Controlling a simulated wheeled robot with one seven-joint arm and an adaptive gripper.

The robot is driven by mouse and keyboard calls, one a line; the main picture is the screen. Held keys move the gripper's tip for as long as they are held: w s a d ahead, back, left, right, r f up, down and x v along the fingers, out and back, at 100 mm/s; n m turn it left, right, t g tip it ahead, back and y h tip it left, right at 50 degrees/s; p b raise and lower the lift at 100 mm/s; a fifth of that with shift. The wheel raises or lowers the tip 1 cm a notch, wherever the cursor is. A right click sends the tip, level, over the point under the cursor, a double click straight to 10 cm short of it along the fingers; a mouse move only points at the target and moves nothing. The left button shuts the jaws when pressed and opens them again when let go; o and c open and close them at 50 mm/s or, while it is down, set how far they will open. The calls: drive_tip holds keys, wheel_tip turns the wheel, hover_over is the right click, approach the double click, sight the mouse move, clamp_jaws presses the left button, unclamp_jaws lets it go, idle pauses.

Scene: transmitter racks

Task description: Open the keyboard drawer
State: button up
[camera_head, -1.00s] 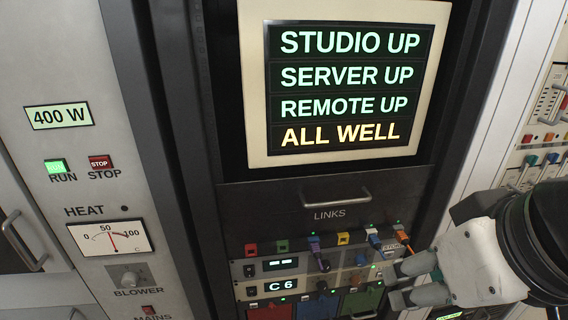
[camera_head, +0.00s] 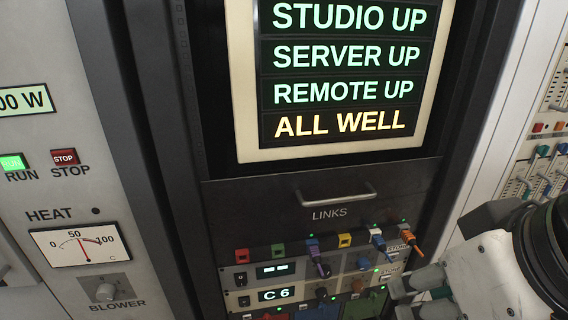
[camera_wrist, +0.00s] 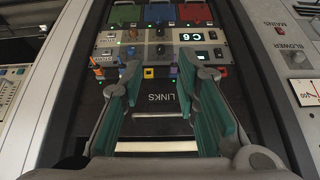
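A dark drawer front (camera_head: 260,205) marked LINKS sits below the lit display in the head view, with a pale bar handle (camera_head: 336,194) along its top. It looks flush with the rack. No label in view reads "keyboard". My gripper (camera_head: 402,297) is low and right of the handle, near the patch panels. In the wrist view my gripper (camera_wrist: 160,72) has its two fingers apart with nothing between them.
A lit status display (camera_head: 345,75) is above the drawer. Below it, a panel (camera_head: 262,277) has coloured plugs sticking out, including an orange one (camera_head: 407,240) close to my gripper. A grey heat-meter cabinet (camera_head: 50,190) is at left. A pale rack with switches (camera_head: 540,165) is at right.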

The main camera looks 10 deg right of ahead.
drive_tip(key=w+r+m+g+p, duration=0.2)
drive_tip(key=w+r+m, duration=0.6)
drive_tip(key=r, duration=0.1)
drive_tip(key=m+g+p, duration=0.1)
drive_tip(key=m+p, duration=0.2)
drive_tip(key=m, duration=0.7)
approach(345, 197)
drive_tip(key=x, duration=0.8)
drive_tip(key=shift+r, duration=0.1)
drive_tip(key=shift+c, duration=0.6)
clamp_jaws()
